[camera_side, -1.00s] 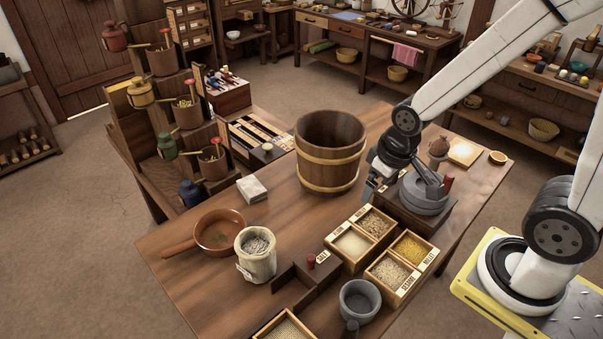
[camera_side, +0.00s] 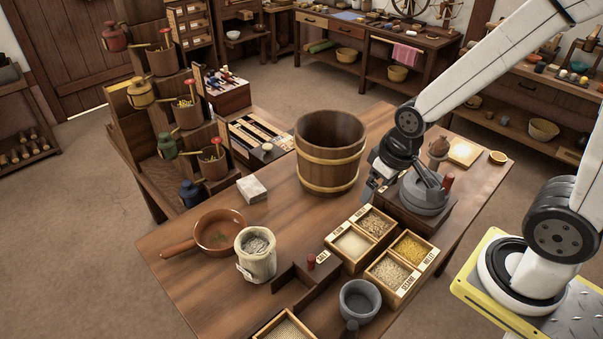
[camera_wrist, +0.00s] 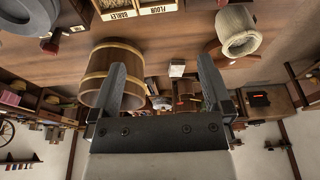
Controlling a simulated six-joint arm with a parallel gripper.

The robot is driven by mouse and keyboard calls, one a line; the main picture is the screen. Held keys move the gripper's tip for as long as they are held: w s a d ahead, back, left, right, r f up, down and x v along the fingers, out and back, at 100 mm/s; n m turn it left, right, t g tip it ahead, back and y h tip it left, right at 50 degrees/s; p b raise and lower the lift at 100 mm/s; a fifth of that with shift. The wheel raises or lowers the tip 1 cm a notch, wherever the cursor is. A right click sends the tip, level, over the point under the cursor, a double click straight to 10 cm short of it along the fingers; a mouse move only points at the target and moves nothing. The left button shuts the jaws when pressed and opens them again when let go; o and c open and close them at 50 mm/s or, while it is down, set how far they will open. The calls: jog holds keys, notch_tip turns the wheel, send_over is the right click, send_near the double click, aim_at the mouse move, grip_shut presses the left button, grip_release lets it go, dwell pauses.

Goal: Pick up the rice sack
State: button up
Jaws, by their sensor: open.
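A pale open-topped sack (camera_side: 258,264) with a small tag and grey-white contents stands upright at the front left of the table, right of a brown pan. I take it to be the rice sack; its tag is too small to read. It also shows in the wrist view (camera_wrist: 240,42), at the upper right. My gripper (camera_side: 369,194) is between the wooden bucket and the stone quern, well away from the sack, to its right and farther back. In the wrist view my gripper (camera_wrist: 162,62) shows two spread fingers with nothing held between them.
The quern (camera_side: 425,200) is close on the right. Grain boxes (camera_side: 362,236), a grey mortar (camera_side: 360,310) and the brown pan (camera_side: 196,252) surround the sack's area. Bare tabletop lies between bucket and sack.

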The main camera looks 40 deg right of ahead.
jog(key=c, duration=0.7)
jog(key=shift+w, duration=0.1)
jog(key=n+g+y, duration=0.1)
jog(key=n+g, duration=0.1)
jog(key=n, duration=2.7)
send_near(257, 257)
jog(key=shift+w+d+f, duration=0.25)
jog(key=shift+d+f, duration=0.8)
jog(key=shift+d, duration=0.05)
jog(key=shift+w+d+f, duration=0.25)
jog(key=shift+d+f, duration=0.8)
jog(key=shift+d, duration=0.05)
jog(key=shift+w+a+f, duration=0.1)
jog(key=shift+f, duration=1.2)
jog(key=shift+w+a+f, duration=0.1)
jog(key=shift+f, duration=1.2)
